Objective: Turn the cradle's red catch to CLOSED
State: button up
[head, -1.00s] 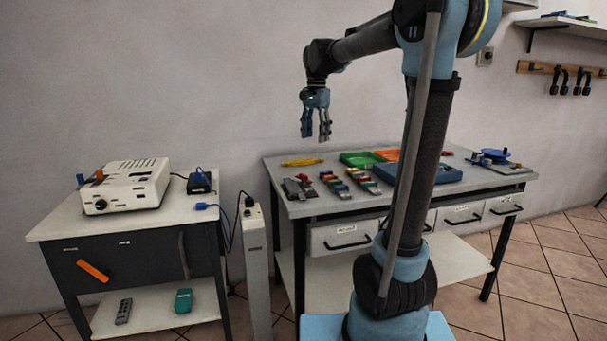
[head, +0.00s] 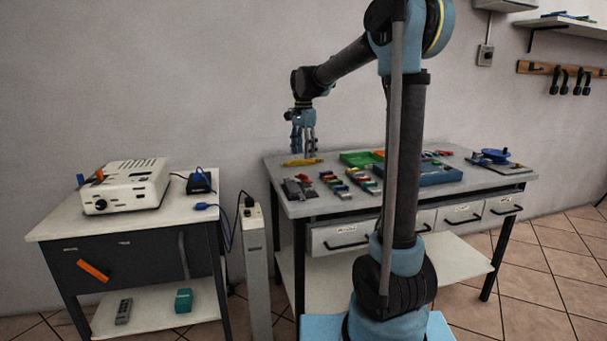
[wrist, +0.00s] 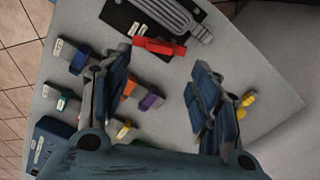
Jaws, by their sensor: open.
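The red catch (wrist: 158,46) shows in the wrist view as a short red bar at the edge of the cradle (wrist: 122,16), a dark plate holding a grey ribbed piece. In the head view the cradle (head: 293,189) lies at the front left of the workbench; the catch is too small there to read its setting. My gripper (head: 303,154) hangs fingers down above the bench's left part, behind the cradle in the picture. In the wrist view my gripper (wrist: 160,68) is open and empty, its fingers spread either side of a gap below the catch. No CLOSED mark is readable.
Several coloured connector blocks (wrist: 150,101) stand close beside the left finger in the wrist view. A yellow object (head: 302,162) lies near the bench's back left. A green tray (head: 360,159) and a blue tray (head: 433,177) stand farther right.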

aim_at(304, 178)
notch_tip(304, 178, down, 9)
jog(key=shift+r, duration=0.1)
dwell(0.3)
jog(key=c, duration=1)
